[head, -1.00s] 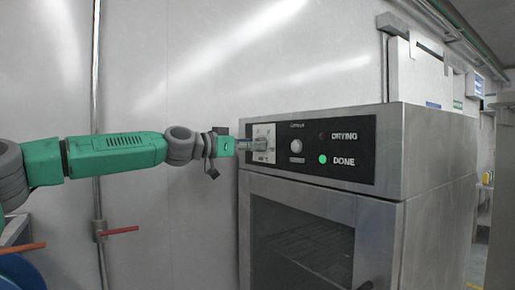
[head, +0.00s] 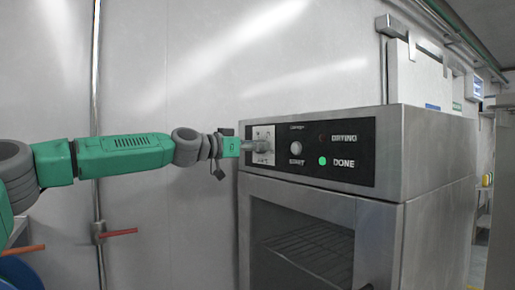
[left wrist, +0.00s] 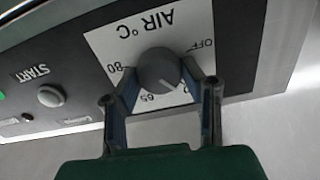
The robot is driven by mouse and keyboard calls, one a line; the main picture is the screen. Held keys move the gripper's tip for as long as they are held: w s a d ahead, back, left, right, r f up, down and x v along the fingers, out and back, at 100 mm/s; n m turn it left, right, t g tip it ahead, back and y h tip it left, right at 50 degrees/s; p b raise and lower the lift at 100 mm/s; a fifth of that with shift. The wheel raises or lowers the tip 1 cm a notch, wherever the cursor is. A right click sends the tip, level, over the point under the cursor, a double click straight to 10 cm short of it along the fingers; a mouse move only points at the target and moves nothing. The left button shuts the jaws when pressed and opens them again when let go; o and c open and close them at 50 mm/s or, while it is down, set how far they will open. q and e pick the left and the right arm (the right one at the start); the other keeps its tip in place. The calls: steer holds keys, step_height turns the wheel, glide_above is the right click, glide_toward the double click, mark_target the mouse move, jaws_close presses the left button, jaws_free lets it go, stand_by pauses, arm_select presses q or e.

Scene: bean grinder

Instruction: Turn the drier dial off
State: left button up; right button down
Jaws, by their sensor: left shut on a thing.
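The drier (head: 430,150) is a steel cabinet with a black control panel (head: 375,150). Its grey round dial (head: 266,145) sits on a white plate at the panel's left end. In the left wrist view the dial (left wrist: 158,68) shows against a plate marked AIR °C, with 80, 65 and OFF around it. My left gripper (head: 254,146) reaches the dial from the left, and its two fingers (left wrist: 158,80) are shut on the dial's sides. I cannot tell exactly which mark the dial points to. My right gripper is not in view.
Right of the dial are a START button (head: 296,148) and a lit green DONE light (head: 322,160); the DRYING light looks dark. The drier's glass door (head: 302,242) is shut below. A plain wall (head: 190,60) stands behind my arm.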

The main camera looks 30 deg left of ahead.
arm_select(q)
steer(key=shift+a+f, duration=0.1)
steer(key=shift+f, duration=0.05)
steer(key=shift+w+a+f+n, duration=0.1)
steer(key=shift+f+n, duration=0.05)
steer(key=shift+n, duration=3.25)
steer(key=shift+a+f+n, duration=0.1)
steer(key=shift+f+n, duration=0.05)
steer(key=shift+n, duration=3.25)
steer(key=o, duration=1.1)
steer(key=shift+o, duration=0.2)
steer(key=shift+a, duration=0.15)
steer(key=shift+a+r, duration=0.1)
